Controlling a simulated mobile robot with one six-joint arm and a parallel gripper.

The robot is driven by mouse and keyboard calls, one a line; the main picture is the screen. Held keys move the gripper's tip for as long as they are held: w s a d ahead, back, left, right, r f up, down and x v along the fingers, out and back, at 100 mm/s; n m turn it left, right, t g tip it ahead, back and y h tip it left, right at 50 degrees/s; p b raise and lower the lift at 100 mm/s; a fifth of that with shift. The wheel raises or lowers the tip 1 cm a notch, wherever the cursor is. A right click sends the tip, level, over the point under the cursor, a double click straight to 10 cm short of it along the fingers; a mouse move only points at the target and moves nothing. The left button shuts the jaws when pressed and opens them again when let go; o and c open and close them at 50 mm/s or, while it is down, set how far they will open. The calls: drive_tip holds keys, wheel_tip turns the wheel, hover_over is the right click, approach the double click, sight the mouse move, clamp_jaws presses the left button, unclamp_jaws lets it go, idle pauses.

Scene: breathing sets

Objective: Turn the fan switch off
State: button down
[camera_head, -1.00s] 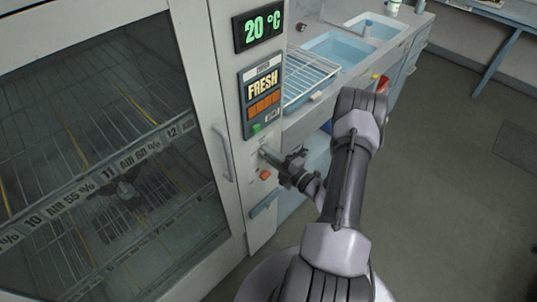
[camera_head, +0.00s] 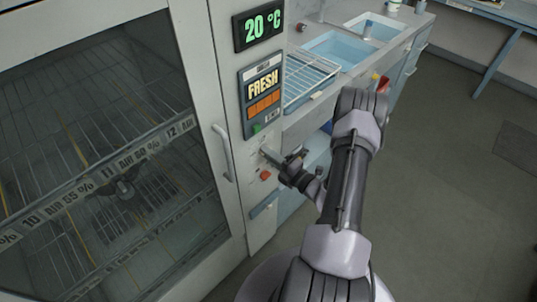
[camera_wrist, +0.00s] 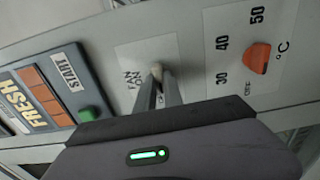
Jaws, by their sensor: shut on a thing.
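The fan switch (camera_wrist: 157,70) is a small pale lever on a light label plate in the wrist view. In the head view my gripper (camera_head: 268,155) is against the cabinet's control panel, below the FRESH display, and covers the switch there. A dark bladed fan (camera_head: 122,187) shows behind the glass door.
An orange temperature knob (camera_wrist: 257,58) sits right of the switch in the wrist view, and a green START button (camera_wrist: 90,115) sits left. A door handle (camera_head: 224,150) stands left of my gripper. A counter with sinks (camera_head: 335,47) runs behind.

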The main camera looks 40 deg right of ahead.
drive_tip(key=c, duration=1.5)
unclamp_jaws()
drive_tip(key=shift+o, duration=0.2)
drive_tip(key=s+d+p, duration=0.1)
drive_tip(key=s+p, duration=0.1)
drive_tip(key=s, duration=1.5)
drive_tip(key=shift+s+d, duration=0.15)
drive_tip(key=shift+s, duration=0.05)
